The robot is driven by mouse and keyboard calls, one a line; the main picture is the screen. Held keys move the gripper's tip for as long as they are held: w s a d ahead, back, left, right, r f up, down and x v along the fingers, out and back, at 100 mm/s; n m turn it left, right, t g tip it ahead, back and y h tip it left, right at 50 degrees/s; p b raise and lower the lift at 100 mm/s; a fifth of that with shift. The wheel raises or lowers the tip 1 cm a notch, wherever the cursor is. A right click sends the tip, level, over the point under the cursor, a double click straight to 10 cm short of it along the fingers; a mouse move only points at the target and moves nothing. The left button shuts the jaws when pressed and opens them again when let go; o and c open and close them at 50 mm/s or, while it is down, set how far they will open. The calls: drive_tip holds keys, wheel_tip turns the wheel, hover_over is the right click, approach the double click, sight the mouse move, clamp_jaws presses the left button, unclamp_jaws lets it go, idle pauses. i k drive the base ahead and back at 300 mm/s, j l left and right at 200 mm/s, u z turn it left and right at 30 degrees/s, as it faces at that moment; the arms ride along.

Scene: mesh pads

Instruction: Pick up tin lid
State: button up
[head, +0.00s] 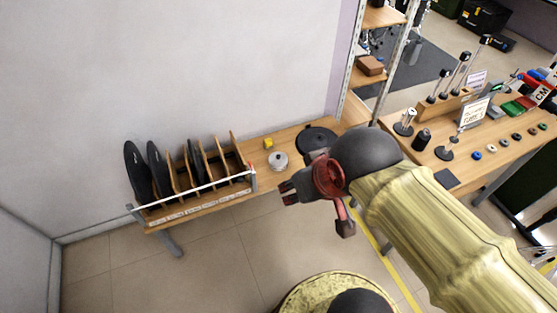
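A small silver round tin (279,162) stands on the wooden bench, with a lid-like top and a small knob. I cannot tell whether the lid is a separate piece. My gripper (318,209) hangs in front of the bench, to the right of and nearer than the tin, apart from it. Its two dark-tipped fingers are spread, with nothing seen between them.
A rack (205,185) of upright dark discs and wooden dividers stands left on the bench. A yellow block (268,143) and a black disc (316,138) lie near the tin. A second bench (470,160) with small parts stands right. Floor shows in front.

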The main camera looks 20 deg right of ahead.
sight(277, 159)
drive_tip(key=z, duration=0.4)
drive_tip(key=i+j+z, duration=0.2)
drive_tip(key=j+z, duration=0.2)
drive_tip(key=i+j+z, duration=0.15)
drive_tip(key=j+z, duration=0.3)
drive_tip(key=i+j+z, duration=0.1)
drive_tip(key=j+z, duration=0.3)
drive_tip(key=i+j+z, duration=0.15)
drive_tip(key=j, duration=1.25)
drive_tip(key=k, duration=0.05)
